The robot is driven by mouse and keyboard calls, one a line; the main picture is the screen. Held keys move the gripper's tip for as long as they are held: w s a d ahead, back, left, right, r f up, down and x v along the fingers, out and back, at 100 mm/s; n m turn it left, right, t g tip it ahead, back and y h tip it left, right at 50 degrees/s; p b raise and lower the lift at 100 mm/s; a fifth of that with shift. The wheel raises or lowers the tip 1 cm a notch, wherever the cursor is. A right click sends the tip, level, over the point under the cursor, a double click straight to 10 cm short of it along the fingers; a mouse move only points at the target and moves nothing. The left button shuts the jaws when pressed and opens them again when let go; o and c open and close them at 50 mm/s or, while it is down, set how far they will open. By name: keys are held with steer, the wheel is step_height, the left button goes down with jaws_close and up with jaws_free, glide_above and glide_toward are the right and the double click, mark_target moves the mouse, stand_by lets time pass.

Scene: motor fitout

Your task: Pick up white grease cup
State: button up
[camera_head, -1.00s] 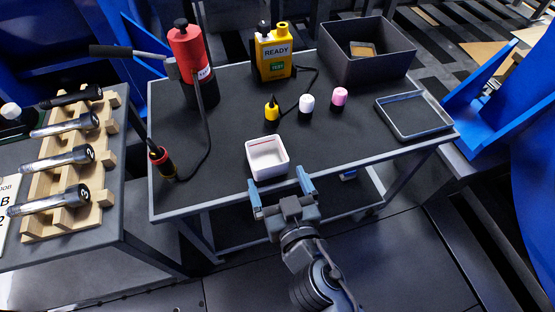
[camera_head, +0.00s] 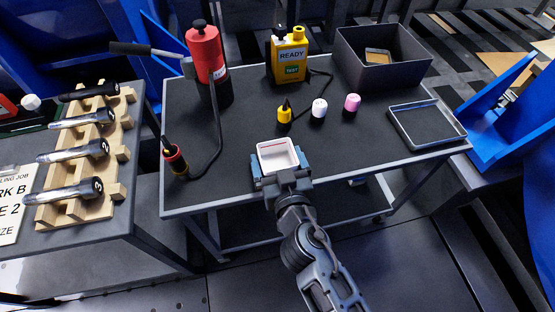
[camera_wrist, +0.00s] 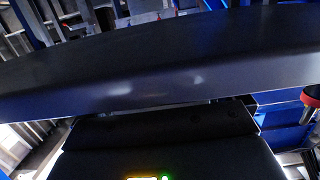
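The white grease cup (camera_head: 279,169) is a small, square, open-topped white cup with a pinkish inside. It is upright by the front edge of the dark table in the head view. My gripper (camera_head: 280,169) is at its near side, with one blue-grey finger along the cup's left and the other along its right. The fingers look close to the cup walls, but contact is not clear. The cup's base is hidden, so I cannot tell whether it rests on the table. The wrist view does not clearly show the cup or the fingertips.
Yellow (camera_head: 284,114), white (camera_head: 319,108) and pink (camera_head: 352,103) small containers stand behind the cup. A red bottle (camera_head: 205,52), yellow tester (camera_head: 290,60), dark bin (camera_head: 385,72) and shallow tray (camera_head: 399,128) share the table (camera_head: 235,160). A wooden rack (camera_head: 92,207) is at left.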

steer(key=c, duration=0.6)
steer(key=shift+c, duration=0.2)
